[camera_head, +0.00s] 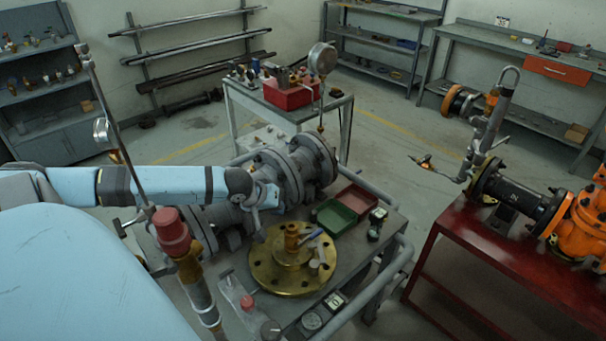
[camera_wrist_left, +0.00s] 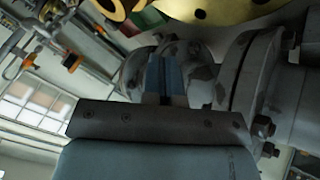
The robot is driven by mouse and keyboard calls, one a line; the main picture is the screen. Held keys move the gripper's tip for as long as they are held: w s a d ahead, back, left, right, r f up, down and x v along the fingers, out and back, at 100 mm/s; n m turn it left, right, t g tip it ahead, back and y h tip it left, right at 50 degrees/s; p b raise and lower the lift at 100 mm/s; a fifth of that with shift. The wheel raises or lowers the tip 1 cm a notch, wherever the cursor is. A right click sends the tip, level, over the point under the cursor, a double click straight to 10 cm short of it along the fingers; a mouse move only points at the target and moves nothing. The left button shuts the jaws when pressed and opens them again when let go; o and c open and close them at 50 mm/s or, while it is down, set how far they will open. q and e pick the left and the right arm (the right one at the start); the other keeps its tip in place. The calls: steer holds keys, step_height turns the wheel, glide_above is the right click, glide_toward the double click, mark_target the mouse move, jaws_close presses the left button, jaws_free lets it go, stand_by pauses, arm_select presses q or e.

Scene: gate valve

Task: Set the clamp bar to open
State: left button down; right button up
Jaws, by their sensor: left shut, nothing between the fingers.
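A grey flanged valve and pipe assembly (camera_head: 283,170) lies across the cart in the head view. Its flanges (camera_wrist_left: 240,75) fill the middle and right of the left wrist view. My left arm comes in from the left, and my left gripper (camera_head: 256,208) points down in front of the flanges. In the left wrist view the fingers of my left gripper (camera_wrist_left: 166,76) are together and empty, close to the grey flanges. I cannot tell whether they touch. The arm covers part of the assembly. I cannot pick out the clamp bar with certainty. My right gripper is out of view.
A brass flange (camera_head: 275,272) lies on the cart top, beside a green tray (camera_head: 335,217) and a red tray (camera_head: 357,199). A gauge (camera_head: 322,58) rises behind the assembly. A red bench (camera_head: 490,255) with an orange valve (camera_head: 580,228) stands right. Open floor lies between.

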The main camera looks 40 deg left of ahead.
arm_select(q)
steer(key=x, duration=0.5)
steer(key=shift+w+d, duration=0.1)
steer(key=shift+w, duration=0.1)
steer(key=shift+w+d+f, duration=0.1)
steer(key=shift+w+d, duration=1)
steer(key=shift+d, duration=0.05)
steer(key=shift+w+d+p, duration=0.25)
steer(key=shift+d+p, duration=0.05)
steer(key=shift+d, duration=0.05)
steer(key=shift+f, duration=0.1)
